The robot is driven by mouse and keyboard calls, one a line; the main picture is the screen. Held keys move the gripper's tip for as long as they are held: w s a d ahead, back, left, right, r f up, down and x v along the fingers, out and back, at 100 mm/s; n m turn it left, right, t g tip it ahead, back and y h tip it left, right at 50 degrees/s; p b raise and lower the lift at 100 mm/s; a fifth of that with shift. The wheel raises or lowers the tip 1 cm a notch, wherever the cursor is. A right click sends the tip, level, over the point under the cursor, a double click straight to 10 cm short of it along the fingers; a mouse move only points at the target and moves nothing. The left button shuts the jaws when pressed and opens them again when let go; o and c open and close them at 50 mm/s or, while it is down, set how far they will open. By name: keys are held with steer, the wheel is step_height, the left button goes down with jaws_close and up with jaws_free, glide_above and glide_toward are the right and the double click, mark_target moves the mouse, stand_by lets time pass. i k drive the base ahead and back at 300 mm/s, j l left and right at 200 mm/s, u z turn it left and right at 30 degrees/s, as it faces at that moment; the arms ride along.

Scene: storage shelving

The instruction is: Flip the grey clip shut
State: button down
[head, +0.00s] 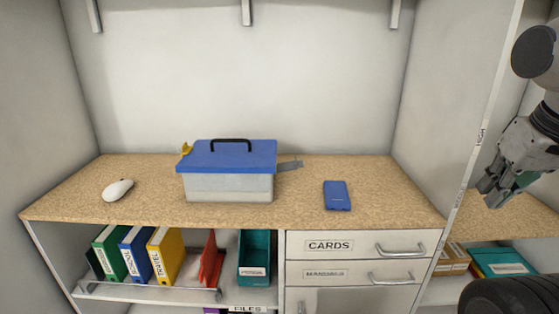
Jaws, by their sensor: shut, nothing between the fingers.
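The grey clip (291,164) sticks out sideways from the right end of a box (229,187) with a blue lid (226,156). The clip stands away from the box wall, in the open position. The lid lies down on the box and has a black handle (230,142). A yellow clip (186,149) shows at the box's left end, tilted up above the lid's edge. My gripper (492,199) is at the far right, well away from the box. It is shut and empty.
The box stands on a wooden worktop (300,205). A white mouse (117,190) lies to its left and a blue phone-like object (337,195) to its right. A side panel (450,110) stands between the worktop and my gripper. Drawers (335,246) and binders (135,252) are below.

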mark_target(292, 165)
steer(key=i+l+u, duration=0.1)
steer(key=l+u, duration=0.55)
steer(key=l, duration=0.15)
steer(key=l+u, duration=0.35)
